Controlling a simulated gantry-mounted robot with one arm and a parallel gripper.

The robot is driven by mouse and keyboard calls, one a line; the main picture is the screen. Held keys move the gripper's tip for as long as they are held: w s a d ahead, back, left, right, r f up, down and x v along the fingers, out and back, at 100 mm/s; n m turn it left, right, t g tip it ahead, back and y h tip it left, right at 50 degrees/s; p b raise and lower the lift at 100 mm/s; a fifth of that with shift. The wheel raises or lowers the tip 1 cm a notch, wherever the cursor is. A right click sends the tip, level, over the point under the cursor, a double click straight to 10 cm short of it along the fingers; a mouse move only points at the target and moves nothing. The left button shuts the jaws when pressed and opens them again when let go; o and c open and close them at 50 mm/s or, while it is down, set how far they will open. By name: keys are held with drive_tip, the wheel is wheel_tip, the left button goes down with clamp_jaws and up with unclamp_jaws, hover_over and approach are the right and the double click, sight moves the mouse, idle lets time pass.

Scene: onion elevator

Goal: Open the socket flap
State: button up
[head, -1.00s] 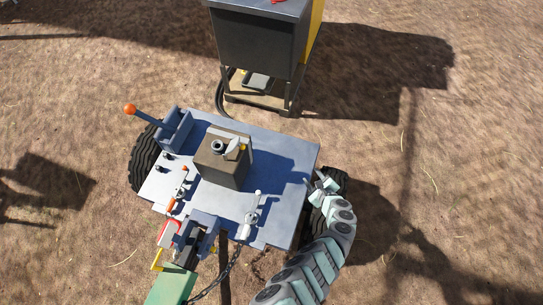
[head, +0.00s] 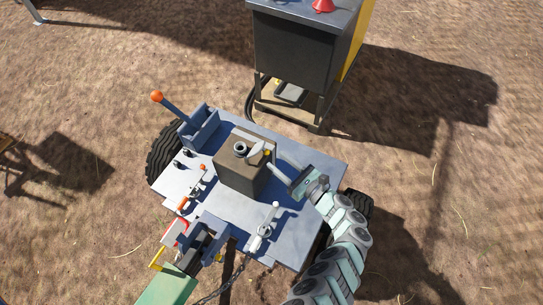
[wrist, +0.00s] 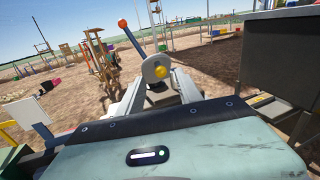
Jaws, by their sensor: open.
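The grey-brown socket box (head: 236,174) stands on the trailer's flat bed. A round dark socket ring (head: 240,149) shows on its top. Beside the ring is a light grey flap (head: 256,157) with a small yellow knob; in the wrist view the flap (wrist: 154,67) is a rounded grey plate just beyond my fingertips, roughly between them. My gripper (head: 270,174) is open, at the right side of the box. I cannot tell whether a finger touches the flap. The flap's hinge is not clear.
An orange-knobbed lever (head: 172,108) rises at the bed's left corner. Small clamps (head: 262,236) and a hitch lie on the near side. The bed (head: 310,215) right of the box is mostly clear.

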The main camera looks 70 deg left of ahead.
drive_tip(key=x, duration=0.4)
drive_tip(key=shift+c, duration=0.4)
clamp_jaws()
idle(1.0)
